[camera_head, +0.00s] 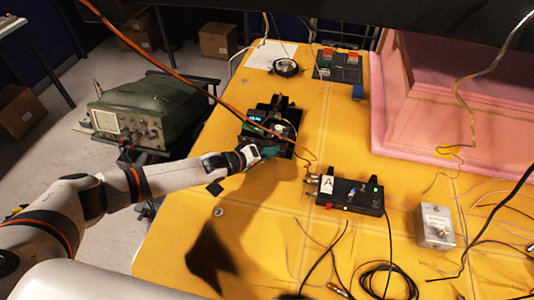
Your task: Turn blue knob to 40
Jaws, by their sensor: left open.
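My left gripper (272,151) reaches in from the left over the yellow table. Its open jaws are at the front edge of a black device (286,108) with a small lit blue display. I cannot tell if they touch it. A black box (333,200) marked "A" sits to the right of the gripper, apart from it. A small bluish knob (352,196) seems to show on its front, but its setting is too small to read. The gripper and arm partly hide the black device's front. My right gripper is not in view.
An orange cable (185,79) crosses above the left arm and the device. A grey metal box (435,226) and loose black cables (388,280) lie at the right and front. Pink foam (450,100) stands at the back right. The table's front left is fairly clear.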

